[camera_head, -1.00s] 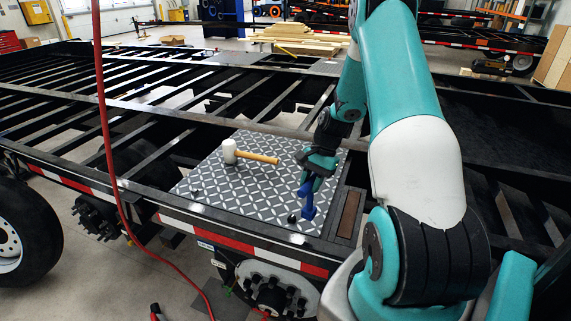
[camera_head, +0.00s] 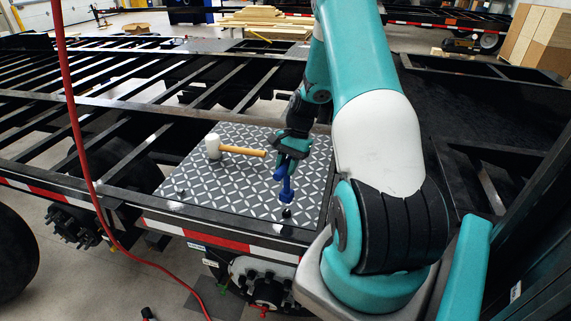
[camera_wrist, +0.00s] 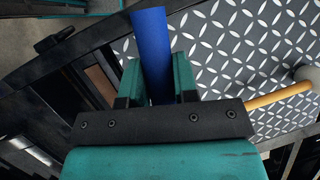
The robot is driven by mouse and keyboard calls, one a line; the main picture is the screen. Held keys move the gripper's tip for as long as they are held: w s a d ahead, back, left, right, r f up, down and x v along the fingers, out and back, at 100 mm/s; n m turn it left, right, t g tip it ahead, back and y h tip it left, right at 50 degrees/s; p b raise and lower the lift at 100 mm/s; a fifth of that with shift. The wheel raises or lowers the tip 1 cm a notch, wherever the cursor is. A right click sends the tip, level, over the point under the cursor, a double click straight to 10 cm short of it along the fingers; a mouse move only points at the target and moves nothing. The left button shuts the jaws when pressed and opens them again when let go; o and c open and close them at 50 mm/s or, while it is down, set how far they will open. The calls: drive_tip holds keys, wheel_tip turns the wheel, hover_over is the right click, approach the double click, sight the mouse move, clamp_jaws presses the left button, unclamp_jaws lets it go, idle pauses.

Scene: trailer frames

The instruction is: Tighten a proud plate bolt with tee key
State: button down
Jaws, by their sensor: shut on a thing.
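My gripper (camera_head: 290,155) is shut on the blue tee key (camera_head: 286,187), which hangs down over the near right part of the patterned plate (camera_head: 195,178). The key's blue handle also shows between my fingers in the wrist view (camera_wrist: 153,55). A dark bolt (camera_head: 287,212) stands at the plate's near right corner, just below the key's lower end. I cannot tell whether the key touches the bolt. Another small dark bolt (camera_head: 181,193) is at the near left of the plate.
A mallet (camera_head: 240,151) with a white head and wooden handle lies on the plate, left of my gripper. Open black frame beams (camera_head: 130,120) surround the plate. A red hose (camera_head: 75,130) hangs at the left. A red and white striped rail (camera_head: 215,238) runs along the near edge.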

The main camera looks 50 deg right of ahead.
sight(285, 187)
drive_tip(key=shift+f+b, duration=2)
drive_tip(key=shift+f, duration=1.45)
drive_tip(key=shift+m, duration=0.3)
drive_tip(key=m+t+p, duration=0.1)
drive_tip(key=m, duration=0.2)
drive_tip(key=shift+a+r+m+t+p, duration=0.1)
drive_tip(key=shift+r+m+t+p, duration=0.05)
drive_tip(key=shift+m+t+p, duration=0.25)
drive_tip(key=m+t+h, duration=0.1)
drive_tip(key=m, duration=0.2)
drive_tip(key=m+h, duration=0.1)
drive_tip(key=m, duration=0.2)
drive_tip(key=shift+w+t+p, duration=0.15)
drive_tip(key=shift+t+p, duration=0.25)
drive_tip(key=m+h, duration=0.1)
drive_tip(key=m, duration=0.1)
drive_tip(key=m+h, duration=0.1)
drive_tip(key=m, duration=0.2)
drive_tip(key=shift+w+t+p, duration=0.1)
drive_tip(key=shift+t+p, duration=0.2)
drive_tip(key=shift+p, duration=0.05)
drive_tip(key=m, duration=0.1)
drive_tip(key=m+h, duration=0.1)
drive_tip(key=m, duration=0.1)
drive_tip(key=shift+d+f, duration=0.2)
